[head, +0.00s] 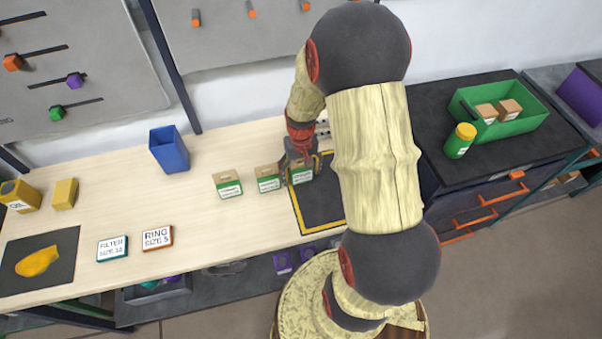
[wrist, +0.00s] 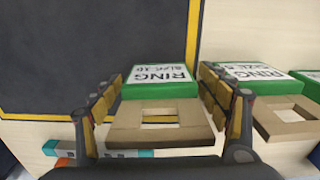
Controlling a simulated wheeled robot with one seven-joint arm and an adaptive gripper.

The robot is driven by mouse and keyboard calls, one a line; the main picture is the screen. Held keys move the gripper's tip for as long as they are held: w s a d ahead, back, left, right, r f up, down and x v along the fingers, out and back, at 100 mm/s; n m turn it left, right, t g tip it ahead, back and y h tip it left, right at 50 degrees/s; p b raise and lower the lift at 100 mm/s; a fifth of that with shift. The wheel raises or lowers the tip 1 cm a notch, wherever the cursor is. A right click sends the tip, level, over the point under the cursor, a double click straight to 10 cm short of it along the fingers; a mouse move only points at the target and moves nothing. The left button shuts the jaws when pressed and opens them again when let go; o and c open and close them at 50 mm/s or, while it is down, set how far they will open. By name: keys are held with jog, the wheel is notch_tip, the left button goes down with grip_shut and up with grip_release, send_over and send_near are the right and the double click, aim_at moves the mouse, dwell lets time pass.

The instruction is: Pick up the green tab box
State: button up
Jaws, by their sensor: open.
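Three green tab boxes with white labels and tan tabs with a cut-out stand in a row on the light wood bench. The left box (head: 228,187) and middle box (head: 268,182) are free. The right box (head: 301,176) stands at the edge of the dark mat. It also shows in the wrist view (wrist: 160,85), its label reading RING, with its tan tab towards me. My gripper (head: 299,160) is open around it, one finger on each side. In the wrist view my gripper (wrist: 161,92) shows small gaps; contact is unclear.
The dark yellow-edged mat (head: 318,207) is partly hidden by my arm. A blue bin (head: 169,150) stands behind left. Two small label boxes, Filter (head: 112,249) and Ring (head: 157,238), lie in front. A green tray (head: 535,112) and green-yellow canister (head: 460,141) stand on the right cabinet.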

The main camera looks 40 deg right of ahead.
jog(key=shift+f, duration=0.15)
jog(key=shift+c, duration=1.3)
jog(key=c, duration=1)
jog(key=shift+r, duration=0.55)
notch_tip(320, 180, up, 2)
jog(key=shift+r+p, duration=0.1)
jog(key=shift+p, duration=0.3)
jog(key=s+d+r+p, duration=0.1)
jog(key=s+r+p, duration=0.2)
jog(key=s+r, duration=0.6)
jog(key=s, duration=0.5)
jog(key=shift+d+r, duration=0.4)
